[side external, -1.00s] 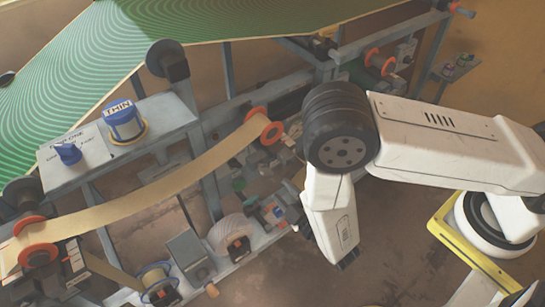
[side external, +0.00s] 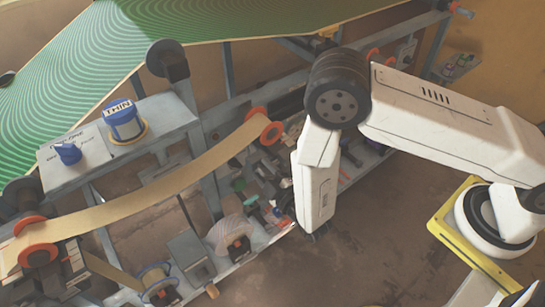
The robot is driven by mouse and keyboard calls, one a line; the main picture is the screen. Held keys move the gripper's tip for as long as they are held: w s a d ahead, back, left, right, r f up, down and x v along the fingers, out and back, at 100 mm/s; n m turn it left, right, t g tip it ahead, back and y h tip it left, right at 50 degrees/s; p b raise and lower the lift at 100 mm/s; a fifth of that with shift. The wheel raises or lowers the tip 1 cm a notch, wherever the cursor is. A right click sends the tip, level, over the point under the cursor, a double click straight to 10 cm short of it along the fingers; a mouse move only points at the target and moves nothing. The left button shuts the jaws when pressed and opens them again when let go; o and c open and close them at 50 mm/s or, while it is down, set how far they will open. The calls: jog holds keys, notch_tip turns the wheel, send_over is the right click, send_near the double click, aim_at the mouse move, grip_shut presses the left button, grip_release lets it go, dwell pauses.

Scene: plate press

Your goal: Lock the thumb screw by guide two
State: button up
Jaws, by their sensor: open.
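My gripper (side external: 279,207) is small and partly hidden at the lower end of my white arm, beside the front rail of the frame. Its jaws are open; the fingers are hard to make out, and no thing shows held between them. An orange-flanged guide roller (side external: 264,127) carries the tan strip (side external: 150,194) above and left of my gripper. Another orange-flanged guide roller (side external: 38,252) holds the strip at the far left. I cannot tell which one is guide two. Its thumb screw cannot be told apart among the small parts near my gripper.
A panel (side external: 92,147) with blue knobs stands behind the strip. A green patterned sheet (side external: 160,40) spans the back.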

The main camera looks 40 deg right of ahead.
grip_shut()
